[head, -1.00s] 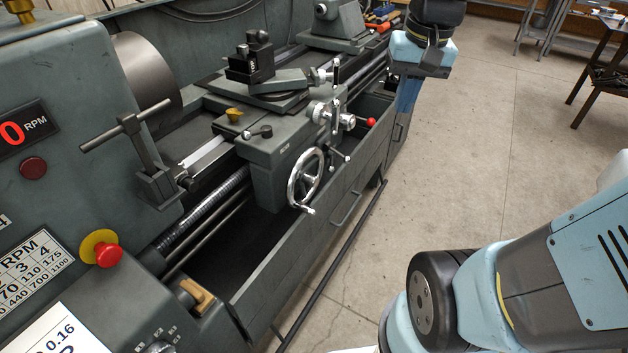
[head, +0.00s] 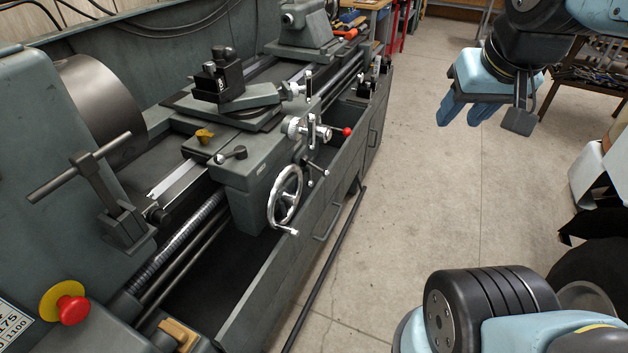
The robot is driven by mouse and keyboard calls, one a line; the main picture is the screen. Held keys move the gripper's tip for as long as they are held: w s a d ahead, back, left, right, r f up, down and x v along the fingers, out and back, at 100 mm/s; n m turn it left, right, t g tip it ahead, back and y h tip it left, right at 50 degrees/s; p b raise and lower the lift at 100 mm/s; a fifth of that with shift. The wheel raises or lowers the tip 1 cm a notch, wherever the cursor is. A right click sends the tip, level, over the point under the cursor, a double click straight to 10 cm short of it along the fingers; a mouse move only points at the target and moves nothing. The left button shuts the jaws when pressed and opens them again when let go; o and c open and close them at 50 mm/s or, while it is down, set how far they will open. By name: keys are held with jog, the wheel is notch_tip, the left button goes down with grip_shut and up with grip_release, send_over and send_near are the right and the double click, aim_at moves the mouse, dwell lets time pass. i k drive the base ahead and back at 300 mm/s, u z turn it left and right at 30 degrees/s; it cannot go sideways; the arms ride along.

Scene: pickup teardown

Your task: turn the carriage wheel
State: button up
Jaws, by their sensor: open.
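The carriage wheel (head: 285,196) is a silver spoked handwheel on the front of the grey lathe carriage (head: 240,172). Its small crank handle (head: 287,230) is at the bottom of the rim.
A red-knobbed lever (head: 346,131) and silver dials stick out just above and right of the wheel. The chip tray front (head: 270,285) runs below it. A red emergency button (head: 72,309) is at the lower left.

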aim_at(277, 194)
jog(key=z, duration=0.95)
jog(key=k, duration=1.15)
jog(key=u, duration=1.25)
jog(key=i, duration=0.5)
jog(key=z, duration=0.05)
